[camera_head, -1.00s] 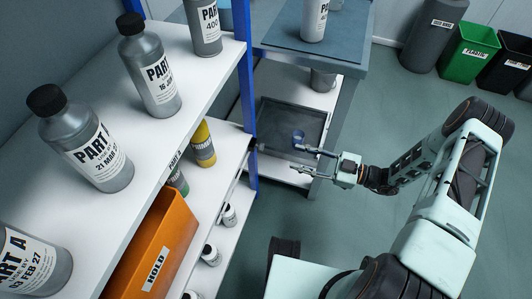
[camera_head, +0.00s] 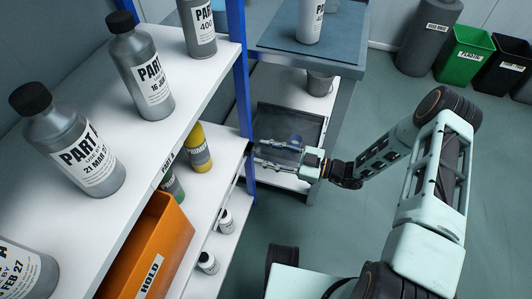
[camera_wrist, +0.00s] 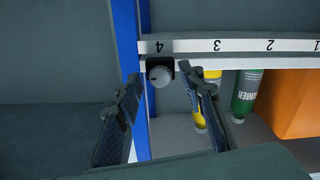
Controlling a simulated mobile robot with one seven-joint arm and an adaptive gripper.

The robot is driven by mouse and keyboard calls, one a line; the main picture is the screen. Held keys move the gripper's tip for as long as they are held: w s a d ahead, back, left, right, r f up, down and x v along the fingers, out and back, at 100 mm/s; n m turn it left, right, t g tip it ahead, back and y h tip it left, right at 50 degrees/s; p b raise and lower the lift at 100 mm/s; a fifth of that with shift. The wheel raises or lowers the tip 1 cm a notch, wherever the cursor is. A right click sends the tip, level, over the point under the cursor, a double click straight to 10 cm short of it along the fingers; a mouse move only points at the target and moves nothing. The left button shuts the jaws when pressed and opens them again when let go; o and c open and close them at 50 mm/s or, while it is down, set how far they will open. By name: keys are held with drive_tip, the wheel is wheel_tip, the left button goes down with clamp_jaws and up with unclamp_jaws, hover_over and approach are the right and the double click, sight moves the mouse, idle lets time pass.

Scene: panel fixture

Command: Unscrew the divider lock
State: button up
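The divider lock is a round grey knob (camera_wrist: 160,75) on a black mount at the shelf edge, by the label 4 and beside the blue post. In the wrist view it lies between the tips of my gripper (camera_wrist: 160,78), beyond or level with them; I cannot tell if they touch it. My gripper is open, with a finger on each side of the knob and nothing held. In the head view my gripper (camera_head: 262,153) points left at the shelf's front edge near the blue post; the knob is hard to make out there.
A yellow bottle (camera_head: 196,148), a green bottle (camera_head: 173,184) and an orange HOLD bin (camera_head: 148,250) stand on the shelf behind the edge. Small white-labelled bottles (camera_head: 208,262) stand below. A table with a dark tray (camera_head: 300,122) underneath is behind my gripper.

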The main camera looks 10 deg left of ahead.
drive_tip(key=shift+c, duration=0.2)
clamp_jaws()
drive_tip(key=shift+n, duration=0.4)
